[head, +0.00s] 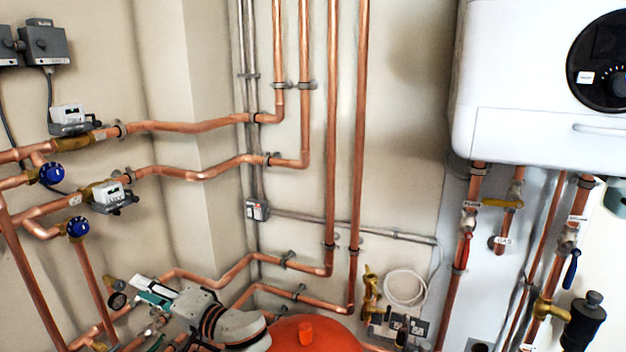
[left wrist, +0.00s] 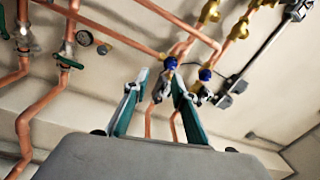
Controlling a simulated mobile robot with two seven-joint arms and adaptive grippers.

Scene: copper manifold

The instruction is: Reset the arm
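My left arm (head: 240,328) shows at the bottom of the head view, in front of the lower copper pipes. Its gripper (head: 145,292) points left toward the pipework, near a small gauge. In the left wrist view the two green-and-grey fingers of the gripper (left wrist: 159,80) stand apart with nothing between them. Pipes and blue-handled valves show beyond the fingertips. I cannot tell how far the fingertips are from the pipes. My right arm and right gripper are in neither view.
Copper pipes (head: 360,130) run up and along the wall. Two blue valves (head: 52,173) and meters (head: 108,193) are at left. A red rounded vessel (head: 330,338) is below, close to my arm. A white boiler (head: 530,80) hangs at right.

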